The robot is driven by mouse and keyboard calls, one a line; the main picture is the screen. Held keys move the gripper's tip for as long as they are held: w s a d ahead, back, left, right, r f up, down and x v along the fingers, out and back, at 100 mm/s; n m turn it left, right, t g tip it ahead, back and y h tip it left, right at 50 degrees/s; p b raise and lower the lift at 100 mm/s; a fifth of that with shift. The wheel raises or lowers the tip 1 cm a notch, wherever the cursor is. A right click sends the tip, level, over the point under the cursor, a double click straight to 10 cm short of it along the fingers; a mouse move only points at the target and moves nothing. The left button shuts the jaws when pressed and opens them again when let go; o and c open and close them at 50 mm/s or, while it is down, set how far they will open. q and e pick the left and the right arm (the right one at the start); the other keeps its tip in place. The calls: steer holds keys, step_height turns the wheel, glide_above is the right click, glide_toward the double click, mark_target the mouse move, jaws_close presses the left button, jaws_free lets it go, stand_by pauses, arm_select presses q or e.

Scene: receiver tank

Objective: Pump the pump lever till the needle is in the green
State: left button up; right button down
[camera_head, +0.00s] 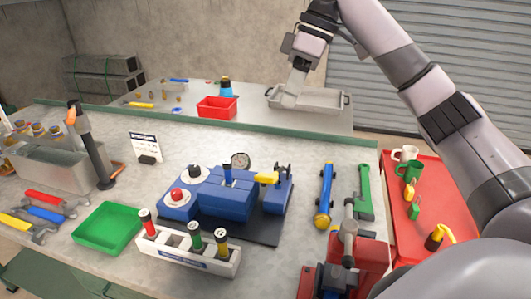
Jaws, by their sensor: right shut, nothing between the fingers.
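A blue machine (215,192) stands on a dark mat in the middle of the bench, with red and black knobs and a yellow handle (266,178). A small round gauge (240,160) is at its back edge; its needle and any green zone are too small to read. A tilted black lever with an orange top (92,150) stands at the left; I cannot tell whether this or the yellow handle is the pump lever. My right gripper (297,82) is shut and empty, raised at the top, apart from the machine and both handles. My left gripper is out of view.
A green tray (107,228) and a white rack (188,250) stand in front. Wrenches (45,213) lie at the left by a grey bin (55,164). A red vise (350,262) is at the front right. A red cart (425,215) holds mugs. A grey tray (335,97) lies behind.

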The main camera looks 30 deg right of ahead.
steer(key=shift+s, duration=0.15)
glide_toward(266, 174)
steer(key=x, duration=0.5)
steer(key=shift+w+f, duration=0.15)
steer(key=shift+w, duration=0.25)
steer(key=shift+s+a+f, duration=0.15)
steer(key=shift+f, duration=0.3)
steer(key=shift+f, duration=0.15)
